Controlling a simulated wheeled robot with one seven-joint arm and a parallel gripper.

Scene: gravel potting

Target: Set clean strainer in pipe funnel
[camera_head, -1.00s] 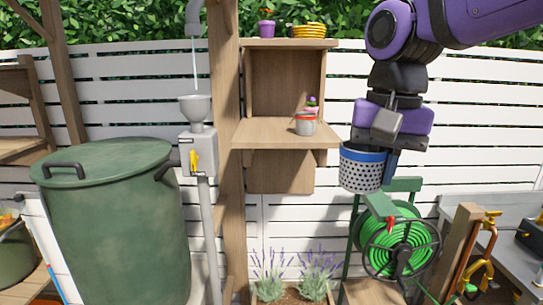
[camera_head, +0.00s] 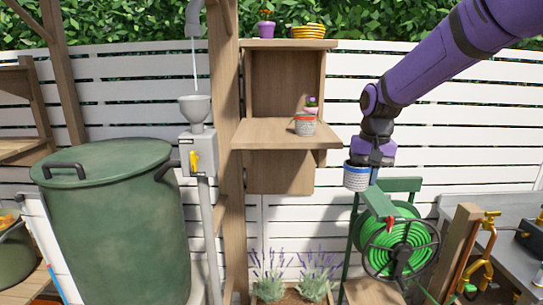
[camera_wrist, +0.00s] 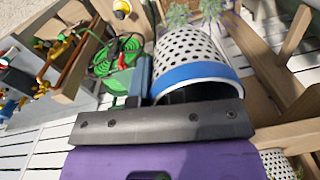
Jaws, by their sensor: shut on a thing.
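A white perforated strainer with a blue rim (camera_head: 355,178) hangs upright below my gripper (camera_head: 371,163), right of the wooden shelf. My gripper is shut on its rim. In the wrist view the strainer's holed wall (camera_wrist: 190,48) and blue rim show large, with one finger beside it; its inside is mostly dark. The grey pipe funnel (camera_head: 195,108) stands at left on top of a grey box with a yellow lever, well apart from my gripper. A thin stream of water falls from the downspout (camera_head: 193,20) toward the funnel. The funnel's inside is barely visible.
A pale red-rimmed container (camera_head: 305,127) with a plant in it stands on the middle shelf (camera_head: 265,133). A wooden post (camera_head: 227,80) stands between funnel and shelf. A green barrel (camera_head: 110,225) is at left, a green hose reel (camera_head: 400,247) below my gripper.

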